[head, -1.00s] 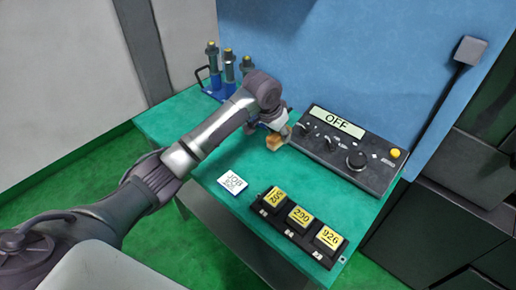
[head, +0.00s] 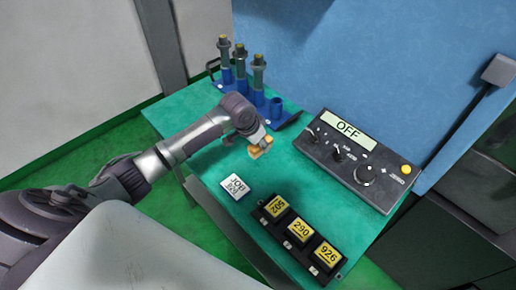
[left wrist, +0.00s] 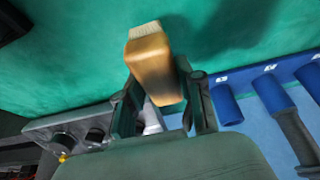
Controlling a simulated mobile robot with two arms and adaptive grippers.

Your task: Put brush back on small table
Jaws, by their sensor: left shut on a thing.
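The brush (head: 260,149) is a small tan-orange block. In the left wrist view the brush (left wrist: 149,62) shows pale bristles at its far end. My left gripper (head: 255,138) is shut on it; its fingers (left wrist: 160,112) are on both sides of the block. The brush is over the green-topped small table (head: 213,163), left of the control box; whether it touches the top I cannot tell. My right gripper is not in view.
A blue rack (head: 277,105) with several dark, yellow-tipped tools stands at the back. The control box (head: 357,160) reading OFF is at right. Green top around the brush is clear.

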